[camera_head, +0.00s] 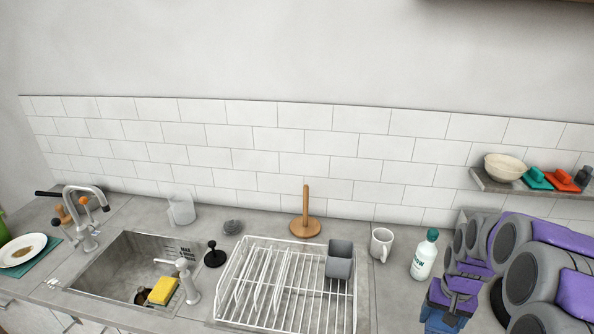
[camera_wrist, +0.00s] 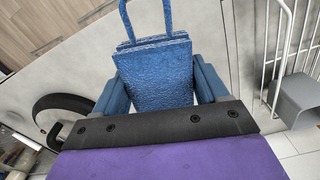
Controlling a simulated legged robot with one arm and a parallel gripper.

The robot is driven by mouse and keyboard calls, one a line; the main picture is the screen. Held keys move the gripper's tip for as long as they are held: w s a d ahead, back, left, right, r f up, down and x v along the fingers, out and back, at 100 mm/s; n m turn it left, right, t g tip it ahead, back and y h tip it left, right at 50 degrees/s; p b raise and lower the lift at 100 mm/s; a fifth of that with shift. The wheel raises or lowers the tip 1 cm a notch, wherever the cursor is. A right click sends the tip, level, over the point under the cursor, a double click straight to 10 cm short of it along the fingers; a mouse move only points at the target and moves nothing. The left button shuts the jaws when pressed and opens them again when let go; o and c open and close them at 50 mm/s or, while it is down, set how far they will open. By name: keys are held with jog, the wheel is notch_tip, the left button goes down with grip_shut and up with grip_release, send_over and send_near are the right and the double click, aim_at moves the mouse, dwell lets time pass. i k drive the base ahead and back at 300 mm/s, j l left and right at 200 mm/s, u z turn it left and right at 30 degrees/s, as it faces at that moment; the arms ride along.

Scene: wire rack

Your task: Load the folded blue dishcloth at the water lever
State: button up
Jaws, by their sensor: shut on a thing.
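The folded blue dishcloth (camera_wrist: 153,78) is between my gripper's fingers (camera_wrist: 158,88) in the wrist view, with a loop at its top. My gripper (camera_head: 450,300) is shut on it at the lower right of the head view, where the blue cloth (camera_head: 438,322) shows at the bottom edge. A chrome tap (camera_head: 88,212) with a black-handled lever stands at the far left behind the sink. My gripper is far to the right of both.
The sink (camera_head: 110,268) holds a yellow sponge (camera_head: 162,290). A mug (camera_head: 381,244) and a bottle (camera_head: 424,258) stand near my arm. A wooden holder (camera_head: 305,225) stands behind the rack.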

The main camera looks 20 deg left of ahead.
aim_at(73, 244)
jog(key=l+u, duration=0.15)
jog(key=u, duration=2.3)
